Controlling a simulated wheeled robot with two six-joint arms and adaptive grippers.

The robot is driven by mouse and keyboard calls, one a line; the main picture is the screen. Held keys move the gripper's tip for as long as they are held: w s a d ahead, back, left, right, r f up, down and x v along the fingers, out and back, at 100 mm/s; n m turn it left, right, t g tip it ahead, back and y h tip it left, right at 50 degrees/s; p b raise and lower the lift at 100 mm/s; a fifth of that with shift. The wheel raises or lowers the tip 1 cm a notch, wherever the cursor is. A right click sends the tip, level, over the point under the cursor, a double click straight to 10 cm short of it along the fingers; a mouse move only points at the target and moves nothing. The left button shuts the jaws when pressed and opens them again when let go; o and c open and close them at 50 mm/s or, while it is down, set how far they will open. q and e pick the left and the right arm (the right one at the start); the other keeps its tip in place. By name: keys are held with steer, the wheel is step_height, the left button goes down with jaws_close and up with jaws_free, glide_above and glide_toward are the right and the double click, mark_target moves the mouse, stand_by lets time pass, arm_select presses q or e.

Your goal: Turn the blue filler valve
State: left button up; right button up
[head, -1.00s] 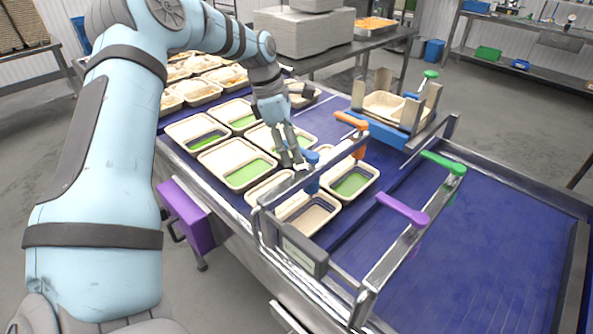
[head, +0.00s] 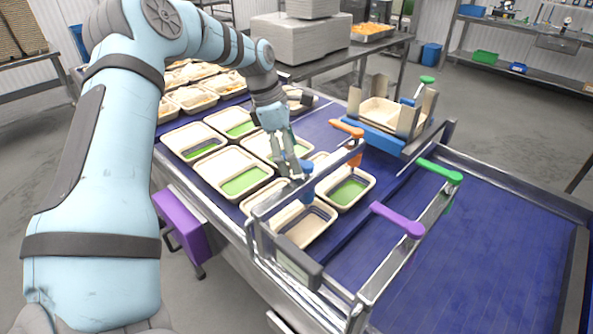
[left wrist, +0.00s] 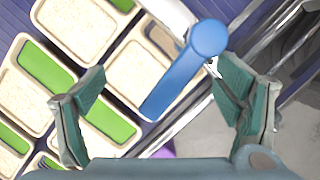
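The blue filler valve (head: 307,181) is mounted on the metal rail over the trays. In the left wrist view its blue handle (left wrist: 184,70) runs from a round knob at upper right down to the lower left. My left gripper (head: 291,168) is close beside the valve, at its left in the head view. In the left wrist view the two green-grey fingers of the gripper (left wrist: 160,85) are wide apart, with the blue handle between them in the picture. Whether a finger touches the handle cannot be told. My right gripper is not in view.
An orange handle (head: 347,129), a purple handle (head: 398,219) and a green handle (head: 440,170) stand on nearby rails. Several divided trays (head: 232,172) lie on the blue belt under and left of the rail. The belt at right (head: 480,260) is bare.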

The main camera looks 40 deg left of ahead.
arm_select(q)
steer(key=p+v, duration=0.5)
steer(key=v, duration=0.3)
steer(key=shift+a+r+p, duration=0.1)
steer(key=shift+p, duration=0.2)
